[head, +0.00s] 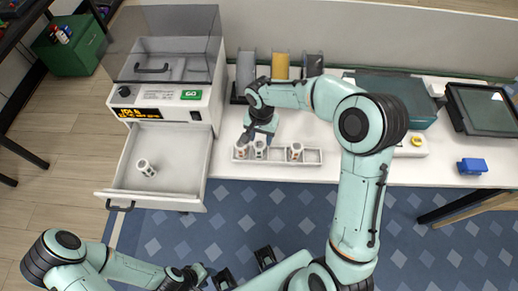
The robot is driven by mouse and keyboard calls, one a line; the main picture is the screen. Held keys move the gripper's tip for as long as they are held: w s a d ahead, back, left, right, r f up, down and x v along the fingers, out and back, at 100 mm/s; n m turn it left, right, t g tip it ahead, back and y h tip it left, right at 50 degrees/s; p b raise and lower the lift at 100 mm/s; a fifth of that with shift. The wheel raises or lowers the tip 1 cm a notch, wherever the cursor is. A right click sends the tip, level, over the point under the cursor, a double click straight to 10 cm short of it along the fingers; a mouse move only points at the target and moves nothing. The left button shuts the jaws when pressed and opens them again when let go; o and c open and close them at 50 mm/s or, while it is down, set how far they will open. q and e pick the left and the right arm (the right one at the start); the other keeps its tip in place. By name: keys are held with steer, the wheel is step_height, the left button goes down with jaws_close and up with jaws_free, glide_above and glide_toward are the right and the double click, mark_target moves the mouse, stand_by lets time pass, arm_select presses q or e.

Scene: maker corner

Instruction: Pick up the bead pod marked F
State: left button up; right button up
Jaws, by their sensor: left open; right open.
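White bead pods with brownish markings stand in the long compartment tray (312,156) on the table: one at the left end (242,152), a second pod (260,149) beside it, and a third pod (296,151) further right. Another pod (146,168) lies in the pulled-out drawer (177,160). The letters are too small to read, so I cannot tell which is F. My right gripper (257,138) is open above the two left pods, partly covering them; I cannot tell whether it touches either. My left gripper (206,276) is open and empty at the bottom, away from the tray.
A machine with a clear lid and green GO button (191,95) stands above the drawer. Upright holders (280,66) stand behind the tray. A teal box (400,95), a dark screen (483,106) and a blue block (472,166) are at right. The table front right of the tray is fairly clear.

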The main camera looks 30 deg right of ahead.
mark_target(259, 144)
steer(key=f, duration=0.6)
steer(key=shift+s+a+f, duration=0.1)
steer(key=shift+a+f, duration=0.1)
steer(key=shift+a, duration=0.15)
steer(key=shift+c, duration=0.3)
steer(key=c, duration=0.6)
